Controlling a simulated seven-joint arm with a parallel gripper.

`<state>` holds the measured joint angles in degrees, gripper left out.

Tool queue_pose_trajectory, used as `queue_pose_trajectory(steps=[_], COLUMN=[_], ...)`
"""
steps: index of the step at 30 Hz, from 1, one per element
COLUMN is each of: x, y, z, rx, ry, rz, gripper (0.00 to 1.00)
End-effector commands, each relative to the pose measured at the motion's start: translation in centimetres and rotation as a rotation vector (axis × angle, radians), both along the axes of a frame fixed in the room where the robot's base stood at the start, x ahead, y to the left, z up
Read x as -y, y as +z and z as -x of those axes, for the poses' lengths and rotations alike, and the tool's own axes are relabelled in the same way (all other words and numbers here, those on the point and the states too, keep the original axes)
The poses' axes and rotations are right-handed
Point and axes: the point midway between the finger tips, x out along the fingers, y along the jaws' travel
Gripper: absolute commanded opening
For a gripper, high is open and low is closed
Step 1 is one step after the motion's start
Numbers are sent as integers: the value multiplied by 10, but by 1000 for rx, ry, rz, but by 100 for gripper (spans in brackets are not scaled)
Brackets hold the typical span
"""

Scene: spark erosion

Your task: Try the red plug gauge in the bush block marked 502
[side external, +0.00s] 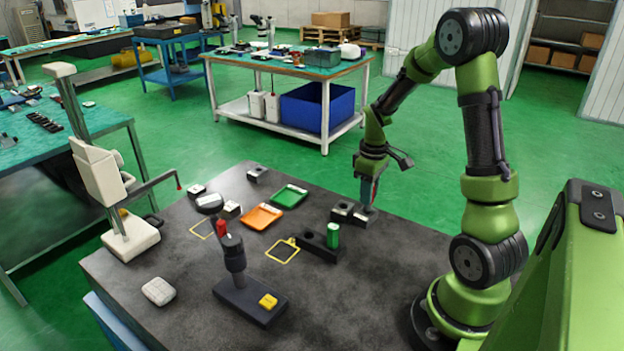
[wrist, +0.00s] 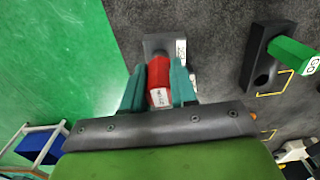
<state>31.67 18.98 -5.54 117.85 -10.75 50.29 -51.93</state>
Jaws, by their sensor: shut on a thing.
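My gripper (side external: 367,192) is over two dark bush blocks on the right part of the dark table. In the wrist view my gripper (wrist: 158,85) is shut on the red plug gauge (wrist: 158,72), which has a white label. A dark grey bush block (wrist: 155,42) with a white label lies just beyond the gauge's far end; its number is too small to read surely. In the side view the bush blocks (side external: 342,211) and (side external: 365,217) sit side by side below the fingers. The gauge's lower end is hidden, so I cannot tell whether it is in a bore.
A green plug gauge (side external: 333,235) stands in a dark holder (side external: 316,246) close by. An orange tray (side external: 262,216) and a green tray (side external: 289,196) lie to the left. A dark stand (side external: 250,300) and a pale height gauge (side external: 130,237) stand farther left.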

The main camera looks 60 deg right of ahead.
Motion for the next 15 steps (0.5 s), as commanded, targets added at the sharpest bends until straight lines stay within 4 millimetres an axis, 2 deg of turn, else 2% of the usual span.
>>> queue_pose_trajectory(steps=[15], x=[0], y=[22], z=[0], rx=[1], ry=[0], rz=[0], gripper=[0])
